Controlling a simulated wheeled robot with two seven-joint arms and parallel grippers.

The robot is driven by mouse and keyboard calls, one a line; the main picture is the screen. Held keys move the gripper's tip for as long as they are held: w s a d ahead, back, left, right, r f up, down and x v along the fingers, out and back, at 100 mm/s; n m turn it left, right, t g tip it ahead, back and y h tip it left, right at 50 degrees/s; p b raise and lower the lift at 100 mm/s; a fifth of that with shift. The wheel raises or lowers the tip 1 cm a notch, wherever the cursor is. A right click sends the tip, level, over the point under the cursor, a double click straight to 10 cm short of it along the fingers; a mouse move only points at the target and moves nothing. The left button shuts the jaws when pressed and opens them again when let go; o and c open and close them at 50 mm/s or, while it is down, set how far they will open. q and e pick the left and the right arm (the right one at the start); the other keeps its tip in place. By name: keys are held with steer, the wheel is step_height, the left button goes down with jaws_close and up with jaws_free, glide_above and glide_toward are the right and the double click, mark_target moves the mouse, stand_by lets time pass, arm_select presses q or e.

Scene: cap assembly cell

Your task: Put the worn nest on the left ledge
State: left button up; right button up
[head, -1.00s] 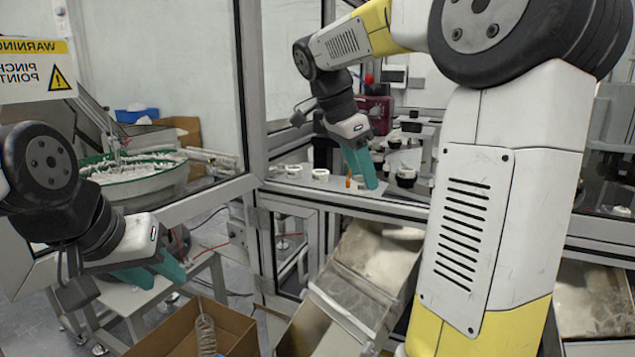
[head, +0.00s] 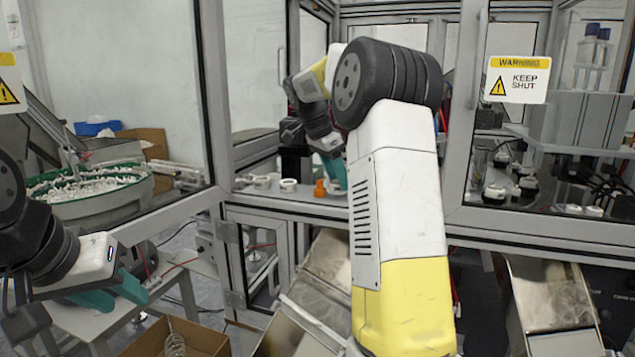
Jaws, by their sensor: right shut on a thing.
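My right gripper (head: 335,172) is over the ledge (head: 300,199) inside the cell's left opening, its teal fingers partly hidden behind my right arm. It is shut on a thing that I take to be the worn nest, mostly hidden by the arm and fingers. A small orange piece (head: 320,188) shows just left of the fingertips; I cannot tell whether it touches them. Two white ring-shaped pieces (head: 288,185) (head: 262,182) sit further left on the ledge. My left gripper (head: 122,294) is low at the left, away from the ledge; its teal fingers look apart and empty.
A green-rimmed feeder bowl (head: 90,207) of white parts stands at the left. A cardboard box (head: 190,340) is below. A metal chute (head: 318,300) slopes beneath the ledge. Frame posts and a door with a warning sign (head: 515,80) bound the openings.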

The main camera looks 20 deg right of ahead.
steer(key=shift+f, duration=0.6)
steer(key=o, duration=1.4)
steer(key=shift+f, duration=0.1)
steer(key=w+v, duration=0.1)
steer(key=v, duration=1)
steer(key=s+a+n+t+y, duration=0.2)
steer(key=s+n, duration=0.3)
steer(key=s, duration=0.3)
steer(key=s+a+f+n+t+y, duration=0.1)
steer(key=s+a+f+n, duration=0.2)
steer(key=s, duration=0.4)
steer(key=s+a+f+n+t+y, duration=0.1)
steer(key=s+a+f+n+y, duration=0.1)
steer(key=s+f+n, duration=0.3)
steer(key=s+a+f+n+t+y, duration=0.1)
steer(key=s+a+f+n, duration=0.3)
steer(key=s, duration=0.6)
steer(key=shift+a+f+t+y, duration=0.3)
steer(key=shift+a+f, duration=0.05)
steer(key=shift+f, duration=0.2)
